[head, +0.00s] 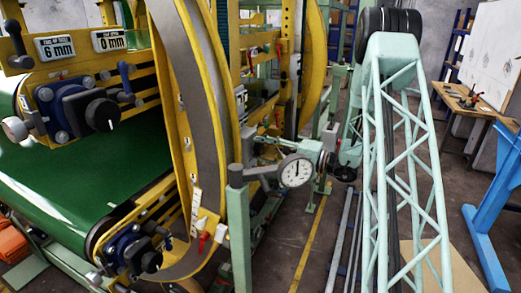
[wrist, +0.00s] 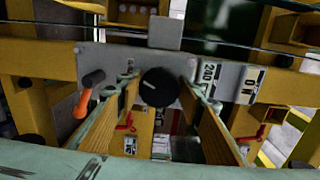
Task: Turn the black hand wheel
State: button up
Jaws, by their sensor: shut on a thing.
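The black hand wheel (wrist: 159,87) is a round dark disc with a short pale mark, in the middle of the wrist view. It sits in front of a grey panel. My gripper (wrist: 161,84) reaches toward it with two pale green fingers that have yellow-brown inner faces. The fingertips are on the left and right sides of the wheel, and the gripper is shut on it. The exact contact at the rim is hard to see. I cannot clearly pick out my gripper or this wheel in the head view.
An orange-and-black lever (wrist: 86,97) stands left of the wheel in the wrist view. A number plate (wrist: 211,75) is close on the right.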

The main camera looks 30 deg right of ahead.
dwell(0.3)
jog(key=o, duration=0.9)
jog(key=shift+s, duration=0.1)
jog(key=shift+v, duration=5.9)
jog(key=shift+d, duration=0.1)
